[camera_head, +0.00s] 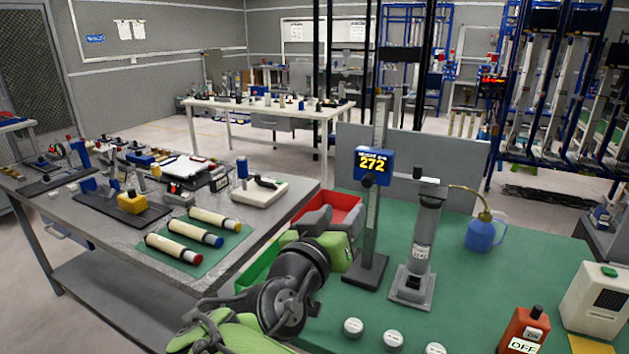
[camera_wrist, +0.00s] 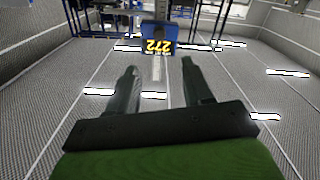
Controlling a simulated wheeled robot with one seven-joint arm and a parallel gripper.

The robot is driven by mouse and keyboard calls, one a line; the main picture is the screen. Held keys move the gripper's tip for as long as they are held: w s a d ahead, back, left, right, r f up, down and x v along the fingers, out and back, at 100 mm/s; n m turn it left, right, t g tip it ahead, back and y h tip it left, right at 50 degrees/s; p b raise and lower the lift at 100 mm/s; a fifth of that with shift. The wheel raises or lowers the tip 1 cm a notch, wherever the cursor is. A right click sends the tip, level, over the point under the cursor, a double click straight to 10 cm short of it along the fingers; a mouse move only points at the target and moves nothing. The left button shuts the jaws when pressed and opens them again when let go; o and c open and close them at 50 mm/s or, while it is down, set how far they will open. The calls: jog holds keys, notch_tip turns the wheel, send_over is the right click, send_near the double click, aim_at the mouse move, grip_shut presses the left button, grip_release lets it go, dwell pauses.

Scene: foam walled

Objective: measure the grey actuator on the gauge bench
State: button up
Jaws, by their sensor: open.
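The grey actuator (camera_head: 424,235) appears to be the upright grey cylinder with a white label, standing on a grey base at the right of the gauge on the green-topped bench (camera_head: 480,275). The gauge is a tall column with a blue display (camera_head: 374,165) reading 272 in yellow; the smaller text is unclear. The display also shows upside down in the wrist view (camera_wrist: 159,40). My gripper (camera_head: 335,228) is left of the gauge column, apart from the actuator. In the wrist view, its two fingers (camera_wrist: 160,80) are spread with nothing between them.
A red bin (camera_head: 345,204) and a green bin (camera_head: 260,265) lie behind and beside my arm. A blue oil can (camera_head: 484,235) stands right of the actuator. White round pieces (camera_head: 393,340) and a red OFF box (camera_head: 525,328) sit at the front. Coloured-end cylinders (camera_head: 192,232) lie on the left table.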

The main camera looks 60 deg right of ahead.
aim_at(366, 181)
jog(key=d+p, duration=0.1)
jog(key=d, duration=0.3)
jog(key=w+d+p, duration=0.1)
jog(key=d, duration=0.4)
jog(key=w+d+p, duration=0.1)
jog(key=d, duration=0.4)
jog(key=c, duration=0.9)
jog(key=shift+b, duration=0.5)
jog(key=shift+w+r, duration=0.1)
jog(key=shift+r, duration=0.05)
jog(key=o, duration=0.9)
